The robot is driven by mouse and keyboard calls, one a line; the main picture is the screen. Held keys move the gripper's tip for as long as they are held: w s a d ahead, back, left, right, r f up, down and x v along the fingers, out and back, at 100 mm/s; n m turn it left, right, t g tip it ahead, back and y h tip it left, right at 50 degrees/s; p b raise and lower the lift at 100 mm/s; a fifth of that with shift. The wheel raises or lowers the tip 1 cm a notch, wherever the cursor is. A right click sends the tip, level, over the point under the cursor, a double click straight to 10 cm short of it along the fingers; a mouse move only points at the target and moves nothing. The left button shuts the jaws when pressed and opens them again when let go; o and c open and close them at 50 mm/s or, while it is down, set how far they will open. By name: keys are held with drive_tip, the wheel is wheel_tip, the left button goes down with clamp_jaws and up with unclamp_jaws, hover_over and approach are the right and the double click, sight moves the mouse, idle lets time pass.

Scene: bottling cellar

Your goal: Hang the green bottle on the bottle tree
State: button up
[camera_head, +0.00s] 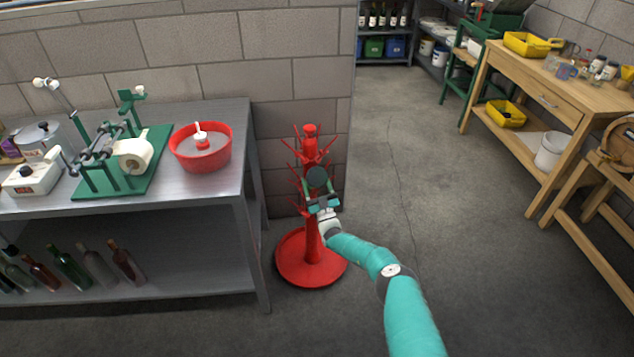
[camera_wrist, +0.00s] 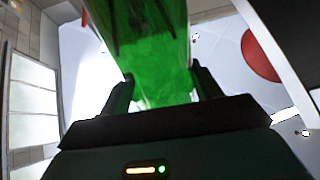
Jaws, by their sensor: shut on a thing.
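The bottle tree (camera_head: 312,240) is a red post with several slanted pegs on a round red base, standing on the floor right of the metal bench. My gripper (camera_head: 320,195) is in front of its upper part, among or before the pegs. In the wrist view the green bottle (camera_wrist: 160,50) lies between both fingers, which are shut on it. In the head view the bottle shows only as a dark round end (camera_head: 318,178) in front of the post. Its neck is hidden, so I cannot tell whether a peg is inside it.
The metal bench (camera_head: 215,112) at left carries a red basin (camera_head: 201,148) and a green labelling device (camera_head: 120,160). Several bottles (camera_head: 72,267) lean on its lower shelf. The brick wall (camera_head: 300,70) is close behind the tree. Floor (camera_head: 440,200) to its right is clear, up to a wooden table (camera_head: 540,95).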

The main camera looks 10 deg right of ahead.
drive_tip(key=o, duration=1.2)
drive_tip(key=shift+o, duration=0.2)
drive_tip(key=shift+f, duration=0.1)
drive_tip(key=v, duration=1.3)
drive_tip(key=shift+s+f, duration=0.2)
drive_tip(key=shift+s, duration=0.1)
drive_tip(key=shift+d, duration=0.1)
